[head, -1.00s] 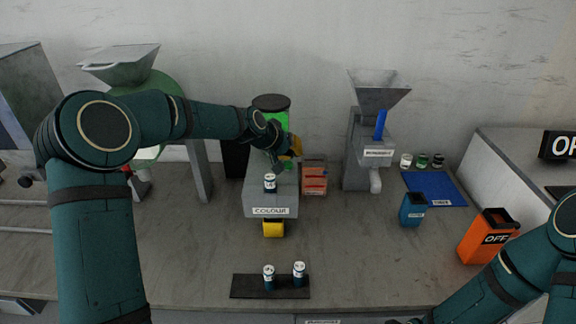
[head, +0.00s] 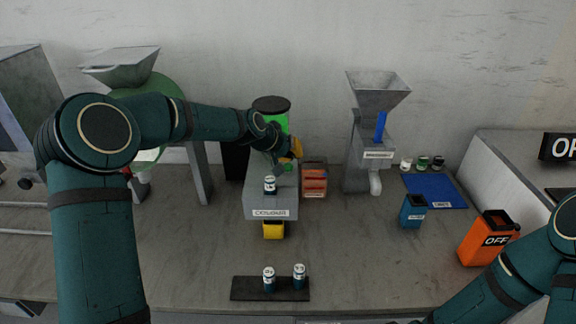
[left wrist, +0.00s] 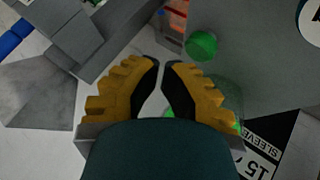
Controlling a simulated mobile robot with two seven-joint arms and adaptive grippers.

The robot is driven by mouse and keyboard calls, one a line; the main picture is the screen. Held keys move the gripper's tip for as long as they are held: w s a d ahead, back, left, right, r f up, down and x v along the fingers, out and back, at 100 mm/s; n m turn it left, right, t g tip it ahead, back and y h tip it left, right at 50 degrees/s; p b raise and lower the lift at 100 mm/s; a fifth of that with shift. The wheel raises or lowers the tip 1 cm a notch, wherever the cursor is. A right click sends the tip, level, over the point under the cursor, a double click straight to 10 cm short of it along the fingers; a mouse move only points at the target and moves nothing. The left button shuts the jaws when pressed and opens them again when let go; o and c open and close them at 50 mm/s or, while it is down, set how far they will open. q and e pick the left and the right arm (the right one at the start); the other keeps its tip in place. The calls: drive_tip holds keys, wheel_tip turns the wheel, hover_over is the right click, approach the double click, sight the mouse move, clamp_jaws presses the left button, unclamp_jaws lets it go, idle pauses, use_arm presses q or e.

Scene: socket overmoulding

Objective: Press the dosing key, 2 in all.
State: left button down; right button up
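The colour machine (head: 257,207) is a grey box with a label on its front, a clear green-filled cylinder (head: 281,120) behind and a yellow part below. A round green button (left wrist: 201,46), which looks like the dosing key, shows in the left wrist view, just beyond and right of my fingertips. My left gripper (head: 292,151) is over the back of the machine, its yellow fingers partly hidden by its wrist. In the left wrist view, its fingertips (left wrist: 161,66) nearly meet with nothing between them. Contact with the button cannot be told. My right gripper is out of frame; only its arm shows.
A small labelled can (head: 270,185) stands on the machine. Two more cans stand on a black strip (head: 240,287) in front. An orange rack (head: 314,180), a grey hopper machine (head: 377,92), a blue bin (head: 413,211), an orange OFF bin (head: 487,238) and a blue mat (head: 436,190) lie right.

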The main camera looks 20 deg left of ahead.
sight(292, 165)
use_arm(q)
drive_tip(key=shift+f, duration=0.1)
drive_tip(key=shift+f+b, duration=0.35)
drive_tip(key=shift+b, duration=0.1)
drive_tip(key=shift+f+b, duration=0.5)
drive_tip(key=shift+f, duration=0.1)
idle(0.9)
drive_tip(key=shift+r, duration=0.15)
idle(0.3)
drive_tip(key=shift+r+p, duration=0.6)
drive_tip(key=shift+r, duration=0.3)
drive_tip(key=shift+r+p, duration=1.5)
drive_tip(key=shift+r, duration=1.05)
